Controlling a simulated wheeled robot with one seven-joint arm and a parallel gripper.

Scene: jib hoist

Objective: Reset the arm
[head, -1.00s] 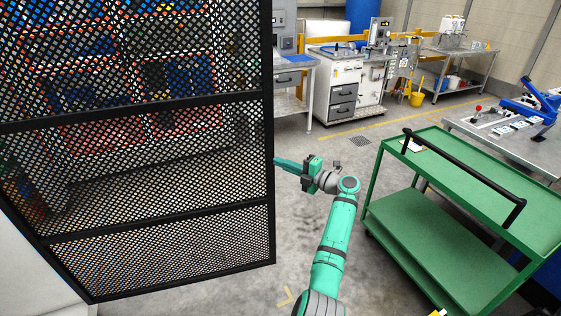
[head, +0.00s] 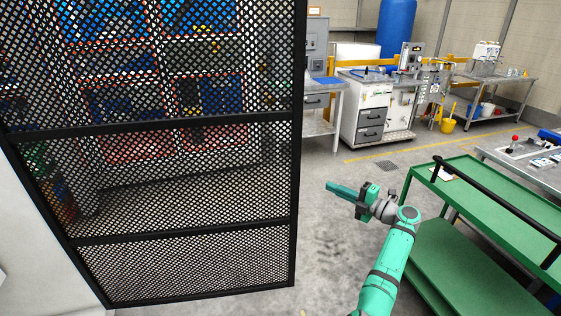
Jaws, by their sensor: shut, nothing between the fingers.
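My arm (head: 391,262) is teal with dark joint bands and reaches up from the bottom right of the head view. My gripper (head: 332,187) is at its end, pointing left, with its teal fingers together and nothing between them. It is above the bare floor, a little right of the black mesh panel (head: 220,122) in the picture, with a gap between them. No jib hoist can be made out in this view.
A green two-shelf cart (head: 482,197) with a black handle stands close on the right, partly behind my arm. Shelves with blue bins show through the mesh. Machine benches (head: 375,105) stand at the back, a yellow bucket (head: 448,125) near them. Grey floor (head: 345,150) lies between.

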